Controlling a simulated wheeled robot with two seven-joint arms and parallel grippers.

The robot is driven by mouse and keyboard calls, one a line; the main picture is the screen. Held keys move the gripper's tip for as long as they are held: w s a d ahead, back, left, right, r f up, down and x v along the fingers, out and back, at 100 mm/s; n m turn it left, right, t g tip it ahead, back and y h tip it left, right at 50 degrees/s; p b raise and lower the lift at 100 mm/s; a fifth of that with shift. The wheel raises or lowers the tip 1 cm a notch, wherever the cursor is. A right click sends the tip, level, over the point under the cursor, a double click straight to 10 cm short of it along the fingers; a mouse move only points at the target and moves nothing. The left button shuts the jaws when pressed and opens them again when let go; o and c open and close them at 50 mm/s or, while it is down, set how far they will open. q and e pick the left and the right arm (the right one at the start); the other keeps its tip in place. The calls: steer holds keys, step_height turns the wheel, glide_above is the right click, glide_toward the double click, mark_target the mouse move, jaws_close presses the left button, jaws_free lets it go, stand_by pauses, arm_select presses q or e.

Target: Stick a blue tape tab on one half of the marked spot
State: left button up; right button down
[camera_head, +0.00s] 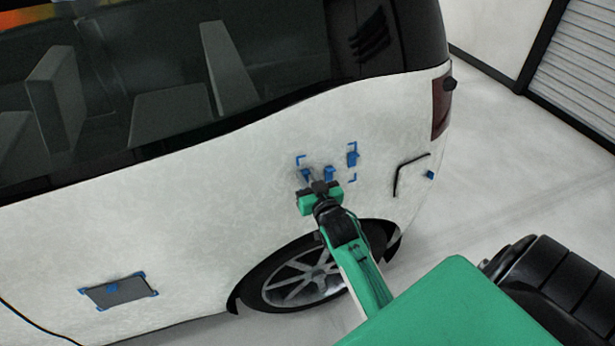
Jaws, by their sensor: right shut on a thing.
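The marked spot (300,158) is on the white van side above the rear wheel, outlined by thin blue corner marks. My right gripper (317,177) is at the lower left part of the spot, close to the panel, and is shut on a small blue tape tab. Blue pieces show at the left (306,173) and right (329,173) of its fingertips; I cannot tell exactly which one is between the fingers. Another blue tab (352,159) is on the right half of the spot. The gripper covers the lower left of the spot. My left gripper is not in view.
The white van (190,200) fills the left and middle, with its rear wheel (300,277) below the spot. A grey patch with blue corners (122,291) is at lower left. A black-edged flap (408,174) and a small blue piece (430,175) are to the right.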

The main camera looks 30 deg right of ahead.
steer(key=shift+s+a+r+p, duration=0.1)
steer(key=shift+s+r+p, duration=0.1)
steer(key=shift+s+p, duration=0.4)
steer(key=s+a+r+p, duration=0.1)
steer(key=s+p, duration=0.2)
steer(key=s, duration=0.3)
steer(key=shift+s+a+r, duration=0.15)
steer(key=shift+s+r, duration=0.05)
steer(key=shift+s, duration=0.1)
stand_by(0.8)
steer(key=shift+a, duration=0.1)
